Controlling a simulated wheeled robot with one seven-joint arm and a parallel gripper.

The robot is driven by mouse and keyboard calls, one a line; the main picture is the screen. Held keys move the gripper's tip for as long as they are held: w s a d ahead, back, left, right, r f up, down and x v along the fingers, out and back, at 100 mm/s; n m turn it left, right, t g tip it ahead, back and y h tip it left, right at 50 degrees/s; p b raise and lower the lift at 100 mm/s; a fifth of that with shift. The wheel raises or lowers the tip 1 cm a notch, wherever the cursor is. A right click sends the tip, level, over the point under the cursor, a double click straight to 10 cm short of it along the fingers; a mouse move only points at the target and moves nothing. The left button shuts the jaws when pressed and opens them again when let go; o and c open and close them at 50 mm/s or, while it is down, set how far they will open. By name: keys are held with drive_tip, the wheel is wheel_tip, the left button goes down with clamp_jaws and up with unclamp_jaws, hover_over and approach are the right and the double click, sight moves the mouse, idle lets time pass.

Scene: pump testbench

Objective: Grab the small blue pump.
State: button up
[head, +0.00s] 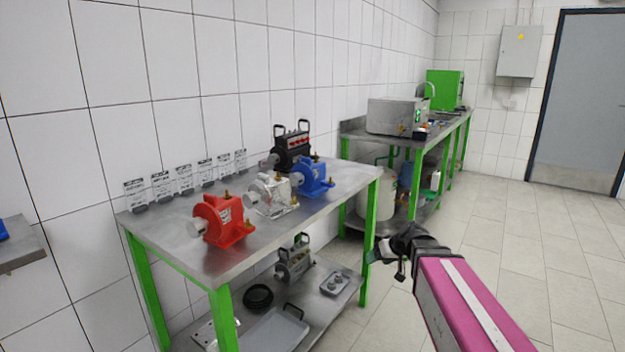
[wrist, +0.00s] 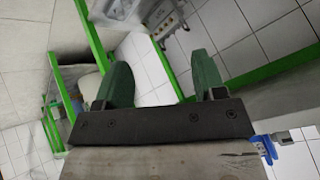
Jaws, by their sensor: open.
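The small blue pump (head: 313,177) stands on the steel table top, right of the silver pump and in front of the black pump. In the wrist view, a blue part (wrist: 264,146) shows at the right edge beside the gripper, partly hidden. My gripper (head: 385,252) is beside the table's right front leg, lower than the table top and apart from the blue pump. In the wrist view my gripper (wrist: 160,88) shows two green fingers spread apart with nothing between them.
A red pump (head: 222,220), a silver pump (head: 270,195) and a black pump (head: 290,148) share the table top (head: 178,238). Green legs and a lower shelf (head: 318,318) with trays are below. A second bench (head: 455,135) stands behind. The floor at right is clear.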

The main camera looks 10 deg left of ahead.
drive_tip(key=w+a+r+n+t+y, duration=0.1)
drive_tip(key=w+a+r+n+y, duration=0.15)
drive_tip(key=a+r, duration=0.45)
drive_tip(key=w+a+r+n+t+y, duration=0.1)
drive_tip(key=w+a+r+n+y, duration=0.25)
drive_tip(key=r, duration=0.55)
drive_tip(key=t+y, duration=0.2)
drive_tip(key=y, duration=0.1)
approach(305, 159)
drive_tip(key=shift+n, duration=0.4)
drive_tip(key=shift+x, duration=4.95)
drive_tip(key=shift+s+r, duration=0.1)
clamp_jaws()
